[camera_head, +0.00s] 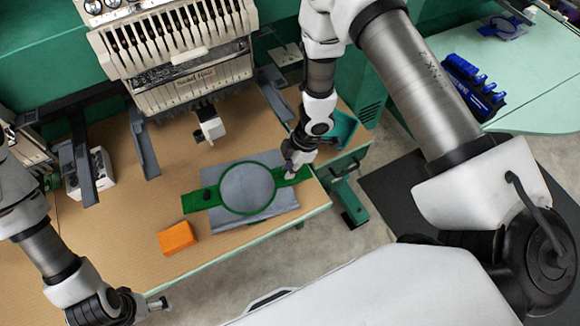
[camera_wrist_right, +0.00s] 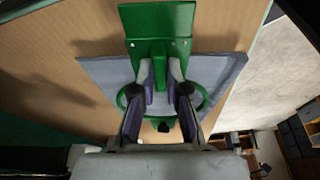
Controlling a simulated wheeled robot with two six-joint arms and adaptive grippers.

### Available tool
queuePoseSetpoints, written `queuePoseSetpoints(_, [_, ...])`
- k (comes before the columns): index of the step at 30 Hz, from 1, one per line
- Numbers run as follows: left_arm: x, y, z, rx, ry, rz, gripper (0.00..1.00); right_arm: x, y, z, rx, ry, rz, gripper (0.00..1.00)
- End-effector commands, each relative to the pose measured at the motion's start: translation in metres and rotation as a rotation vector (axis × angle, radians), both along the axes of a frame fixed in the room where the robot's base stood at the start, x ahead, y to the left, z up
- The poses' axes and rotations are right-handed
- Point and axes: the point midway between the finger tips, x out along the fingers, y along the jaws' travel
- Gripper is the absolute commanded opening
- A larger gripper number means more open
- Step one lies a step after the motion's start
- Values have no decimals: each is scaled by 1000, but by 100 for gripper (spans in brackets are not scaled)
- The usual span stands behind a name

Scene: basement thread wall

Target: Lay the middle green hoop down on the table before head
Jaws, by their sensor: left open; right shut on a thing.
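The green hoop (camera_head: 221,190) is a ring with a flat tab on each side. It lies roughly level over a grey cloth (camera_head: 283,206) near the table's front right corner. Whether it touches the table cannot be told. My right gripper (camera_head: 291,169) is at its right tab. In the right wrist view my right gripper (camera_wrist_right: 161,78) is shut on the narrow green stem beside the hoop's tab (camera_wrist_right: 157,20). My left gripper (camera_head: 158,304) is open and empty, in front of the table's front edge at lower left. The embroidery head (camera_head: 176,60) stands behind the hoop.
The tan table (camera_head: 130,205) carries an orange block (camera_head: 177,238) left of the cloth. A small white machine part (camera_head: 210,126) hangs behind the hoop. Dark bracket arms (camera_head: 140,140) stand at left. A green side table (camera_head: 520,75) with blue items (camera_head: 473,88) is at right.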

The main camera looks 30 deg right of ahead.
Motion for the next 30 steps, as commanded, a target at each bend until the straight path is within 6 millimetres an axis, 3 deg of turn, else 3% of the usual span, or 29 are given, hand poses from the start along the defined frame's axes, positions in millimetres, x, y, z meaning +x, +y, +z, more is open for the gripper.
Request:
queuePoseSetpoints(2, [0, 0, -1, 0, 0, 0, 86, 0, 0, -2, 1, 0, 0, 0])
queuePoseSetpoints(3, [0, 0, -1, 0, 0, 0, 86, 0, 0, -1, 1, 0, 0, 24])
queuePoseSetpoints(5, [0, 0, 0, 0, 0, 0, 86, 0, 0, -1, 0, 0, 0, 43])
queuePoseSetpoints(17, [0, 0, -1, 0, 0, 0, 86, 0, -2, 7, 0, -1, -1, 43])
queuePoseSetpoints(30, [0, 0, -1, 0, 0, 0, 86, -4, -30, 97, 2, -3, -1, 43])
